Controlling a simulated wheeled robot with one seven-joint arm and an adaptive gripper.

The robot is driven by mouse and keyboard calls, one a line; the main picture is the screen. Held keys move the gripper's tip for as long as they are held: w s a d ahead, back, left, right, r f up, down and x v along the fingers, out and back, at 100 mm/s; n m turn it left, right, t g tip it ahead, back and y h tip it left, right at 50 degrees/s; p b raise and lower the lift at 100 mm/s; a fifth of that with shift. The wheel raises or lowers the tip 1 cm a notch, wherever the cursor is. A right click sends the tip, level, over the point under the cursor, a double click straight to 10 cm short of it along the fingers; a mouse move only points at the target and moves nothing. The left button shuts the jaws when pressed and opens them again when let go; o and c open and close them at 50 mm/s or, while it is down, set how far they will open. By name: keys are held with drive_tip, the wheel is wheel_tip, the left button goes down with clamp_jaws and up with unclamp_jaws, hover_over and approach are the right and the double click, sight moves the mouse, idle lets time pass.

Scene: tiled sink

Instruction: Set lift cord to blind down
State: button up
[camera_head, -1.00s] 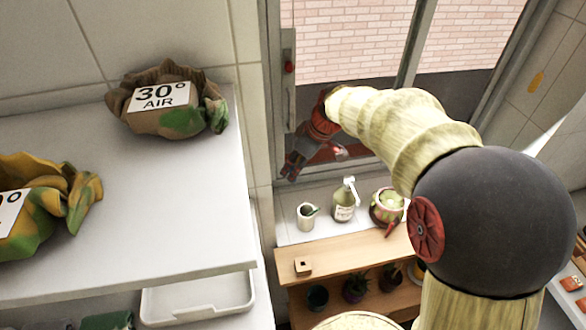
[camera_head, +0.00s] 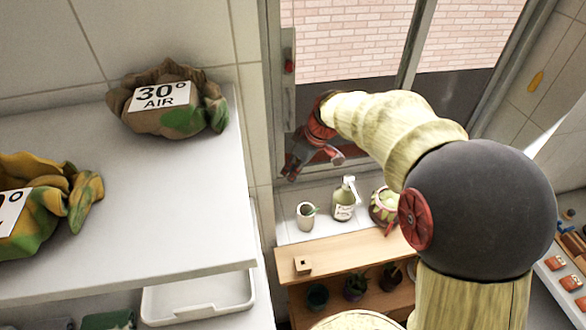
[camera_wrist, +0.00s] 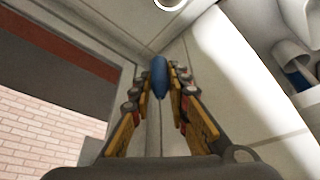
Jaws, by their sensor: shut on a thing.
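My gripper (camera_head: 291,174) is low at the window's left side, just above the sill, in the head view. In the wrist view my gripper (camera_wrist: 160,75) has its two fingers closed around a small blue oval piece (camera_wrist: 159,78), which looks like the end of the lift cord. The blue piece is hidden by the gripper in the head view. I cannot make out the cord line in either view, and no blind cloth shows over the visible window panes (camera_head: 350,40).
A cup (camera_head: 305,216), a pump bottle (camera_head: 344,200) and a pot (camera_head: 385,206) stand on the sill below my gripper. A wooden shelf (camera_head: 340,248) with plants is beneath. A white shelf (camera_head: 190,220) with camouflage bundles (camera_head: 168,112) fills the left. A dark window frame (camera_head: 415,45) stands behind.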

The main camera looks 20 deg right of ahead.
clamp_jaws()
drive_tip(key=shift+r, duration=0.1)
